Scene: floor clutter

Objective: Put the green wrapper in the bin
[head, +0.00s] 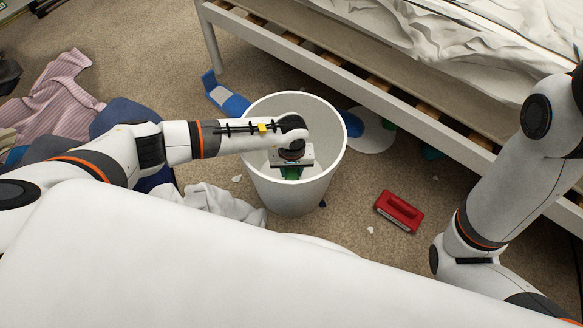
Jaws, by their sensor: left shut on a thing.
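The white bin (295,204) stands upright on the carpet in the middle of the head view. My left arm reaches in from the left over the bin's rim, with my left gripper (291,172) pointing down inside its opening. The left gripper is shut on the green wrapper (291,174), which shows as a small green patch below the jaws. Most of the wrapper is hidden by the gripper. I cannot tell whether it touches the bin's inside. My right arm is at the right, and its gripper is out of view.
A bed frame (350,87) with white bedding runs along the upper right. A red object (400,211) lies right of the bin. A blue and white item (226,97) and a white disc (371,131) lie behind it. Clothes (50,103) cover the left floor.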

